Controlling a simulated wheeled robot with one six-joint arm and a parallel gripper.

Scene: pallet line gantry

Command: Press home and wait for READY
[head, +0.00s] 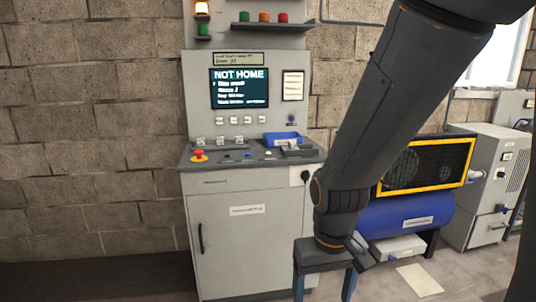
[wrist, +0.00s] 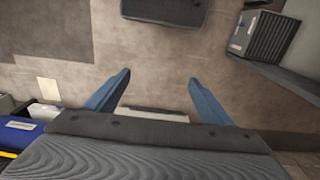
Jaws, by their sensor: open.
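A grey control cabinet (head: 240,215) stands against the block wall in the head view. Its screen (head: 239,88) reads NOT HOME, with smaller lines too small to read. The sloping desk panel (head: 235,162) carries a red mushroom button (head: 198,155) on yellow at the left and several small buttons. A row of small labelled controls (head: 234,120) sits under the screen. I cannot tell which one is home. My gripper (head: 323,287) hangs low, in front and to the right of the cabinet, apart from the panel. In the wrist view its blue fingers (wrist: 159,84) are spread and empty over floor.
A blue tray (head: 283,137) lies on the panel's right. A blue tank (head: 408,220) with a yellow-framed guard (head: 427,165) and a grey unit (head: 488,180) stand right. Floor at left (head: 95,275) is clear.

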